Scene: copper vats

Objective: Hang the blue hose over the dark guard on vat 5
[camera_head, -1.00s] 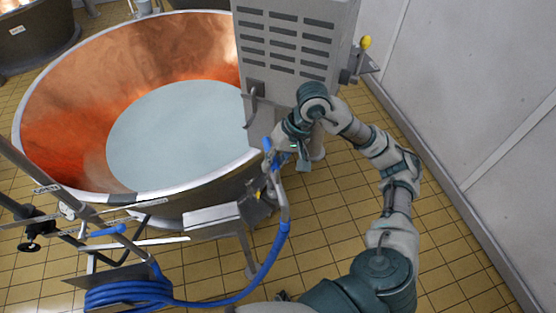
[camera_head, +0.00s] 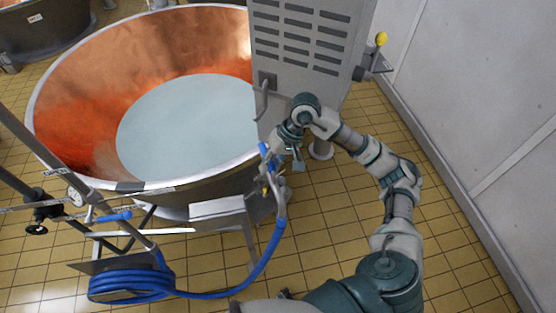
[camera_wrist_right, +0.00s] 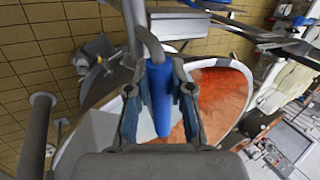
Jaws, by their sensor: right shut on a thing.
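The blue hose (camera_head: 274,250) runs from a coil on a trolley at the lower left, along the floor side and up to my right gripper (camera_head: 271,166). My right gripper is shut on the hose's blue end piece (camera_wrist_right: 158,98), which sits between both fingers in the right wrist view. The gripper is just outside the near right rim of the large copper vat (camera_head: 78,85), beside the grey cabinet. A short dark piece (camera_head: 130,187) sits on the vat's near rim, left of the gripper; it may be the guard. No vat number is legible. My left gripper is out of view.
The grey vented cabinet (camera_head: 305,60) stands right of the vat, with a hooked handle on its front. The hose trolley (camera_head: 120,262) with pipes and a gauge stands at the lower left. A white wall (camera_head: 480,110) bounds the right. Tiled floor is clear at the lower right.

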